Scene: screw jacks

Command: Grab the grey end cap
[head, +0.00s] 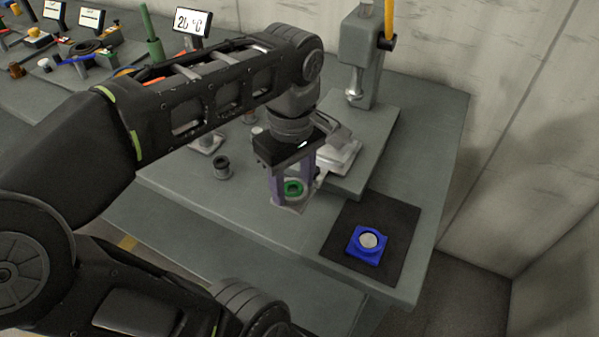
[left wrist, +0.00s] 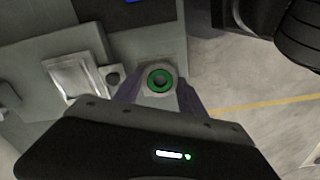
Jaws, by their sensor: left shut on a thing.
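My left gripper (head: 292,188) points down over the front of the grey bench, its purple fingers on either side of a grey part with a green ring (head: 293,188). It is shut on this part; the fingers hide much of its sides. The left wrist view shows the green ring (left wrist: 160,80) on a pale grey body between the fingertips (left wrist: 158,88). I cannot tell whether this is the grey end cap. A round grey disc (head: 369,239) sits in a blue holder (head: 366,256) on a black mat (head: 343,263). My right gripper is out of view.
A grey press (head: 361,60) stands behind the gripper, with a silver block (head: 341,157) on its base. A small dark cylinder (head: 222,167) and a grey plate with a knob (head: 207,143) lie left. A wall stands at right. Bare bench separates the gripper and the mat.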

